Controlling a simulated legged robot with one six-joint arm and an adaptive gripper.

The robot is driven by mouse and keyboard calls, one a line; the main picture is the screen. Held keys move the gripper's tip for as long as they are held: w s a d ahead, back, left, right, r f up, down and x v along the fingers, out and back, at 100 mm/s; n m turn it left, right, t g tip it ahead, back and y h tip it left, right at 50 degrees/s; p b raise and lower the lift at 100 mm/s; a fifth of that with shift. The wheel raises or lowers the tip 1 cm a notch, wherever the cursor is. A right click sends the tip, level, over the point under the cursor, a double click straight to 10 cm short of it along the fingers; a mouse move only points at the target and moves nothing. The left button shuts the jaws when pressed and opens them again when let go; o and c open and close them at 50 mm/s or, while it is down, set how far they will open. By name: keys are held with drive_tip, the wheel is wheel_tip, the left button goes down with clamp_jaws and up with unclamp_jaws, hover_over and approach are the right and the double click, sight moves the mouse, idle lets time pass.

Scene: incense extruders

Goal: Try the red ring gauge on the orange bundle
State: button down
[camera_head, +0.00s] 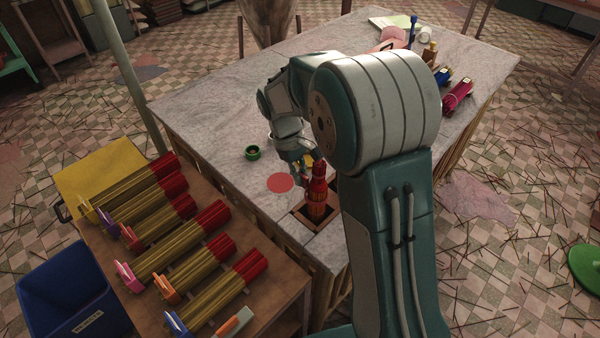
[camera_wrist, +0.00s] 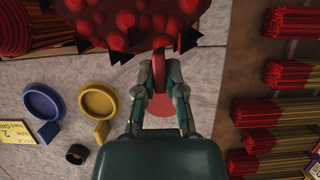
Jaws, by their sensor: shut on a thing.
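My gripper (camera_wrist: 160,62) is shut on a red ring gauge (camera_wrist: 158,68), seen nearly edge-on between the fingers. An upright bundle with red tips (camera_wrist: 130,22) fills the top of the wrist view, just beyond the ring. Whether the ring touches it I cannot tell. In the head view a red upright bundle (camera_head: 317,197) stands in a square opening in the marble table (camera_head: 218,98), just below my gripper (camera_head: 308,168). No tag shows on it. An orange-tagged bundle (camera_head: 206,266) lies on the side bench.
Blue (camera_wrist: 42,102) and yellow (camera_wrist: 99,101) rings lie left in the wrist view. Other red-tipped bundles line the wooden bench (camera_head: 285,290). A blue bin (camera_head: 70,292) stands beside it.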

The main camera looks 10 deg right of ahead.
drive_tip(key=shift+f, duration=0.7)
drive_tip(key=shift+r, duration=0.1)
idle(0.4)
wheel_tip(320, 180, up, 16)
drive_tip(key=shift+r, duration=0.25)
idle(2.4)
